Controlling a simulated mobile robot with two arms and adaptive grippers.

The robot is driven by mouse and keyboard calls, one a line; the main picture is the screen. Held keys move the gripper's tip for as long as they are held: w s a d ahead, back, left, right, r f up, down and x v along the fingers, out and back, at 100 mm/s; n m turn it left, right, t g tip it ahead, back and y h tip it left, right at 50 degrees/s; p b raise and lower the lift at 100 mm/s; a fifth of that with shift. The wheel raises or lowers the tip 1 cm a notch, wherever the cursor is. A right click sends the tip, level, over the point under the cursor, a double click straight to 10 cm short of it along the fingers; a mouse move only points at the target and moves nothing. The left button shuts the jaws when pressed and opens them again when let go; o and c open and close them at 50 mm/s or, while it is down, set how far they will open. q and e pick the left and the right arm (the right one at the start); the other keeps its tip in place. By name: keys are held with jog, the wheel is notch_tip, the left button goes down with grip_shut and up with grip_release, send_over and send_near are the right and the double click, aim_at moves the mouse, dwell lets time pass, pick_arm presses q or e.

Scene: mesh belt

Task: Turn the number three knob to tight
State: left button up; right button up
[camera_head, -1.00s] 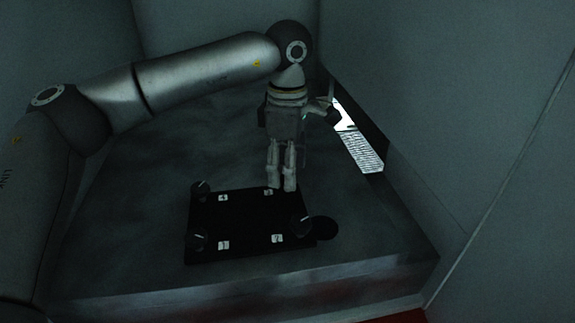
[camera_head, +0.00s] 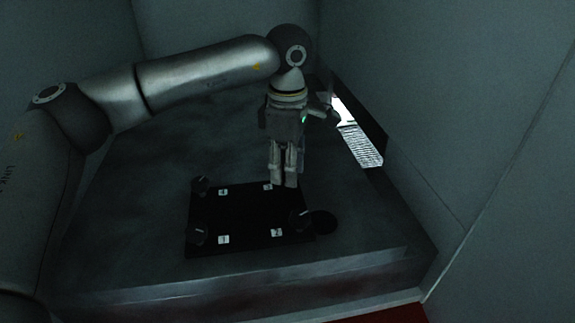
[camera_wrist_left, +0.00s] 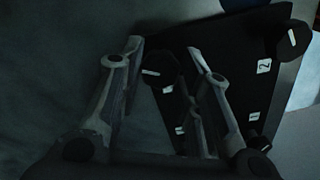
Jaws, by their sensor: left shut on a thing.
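A black panel (camera_head: 250,212) with a dark knob near each corner lies on the grey surface. My left gripper (camera_head: 283,184) points down at the panel's far right corner, beside the number three label (camera_head: 267,187). In the left wrist view, the number three knob (camera_wrist_left: 160,72), dark with a white pointer line, sits between the fingers of my left gripper (camera_wrist_left: 164,47), which is shut on it. In the head view the fingers hide this knob. My right gripper is in no view.
Other knobs stand close by: number four (camera_head: 200,185), number one (camera_head: 198,235) and number two (camera_head: 299,218). A dark round disc (camera_head: 323,222) lies right of the panel. A wall with a bright mesh opening (camera_head: 358,145) rises at the right.

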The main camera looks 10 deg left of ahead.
pick_arm(q)
jog(key=shift+m, duration=0.3)
jog(key=m+b, duration=0.1)
jog(key=m, duration=0.2)
jog(key=shift+m, duration=0.4)
jog(key=m+b, duration=0.1)
jog(key=m, duration=0.3)
jog(key=shift+m, duration=0.3)
jog(key=m, duration=0.4)
jog(key=shift+m, duration=2.8)
jog(key=o, duration=1)
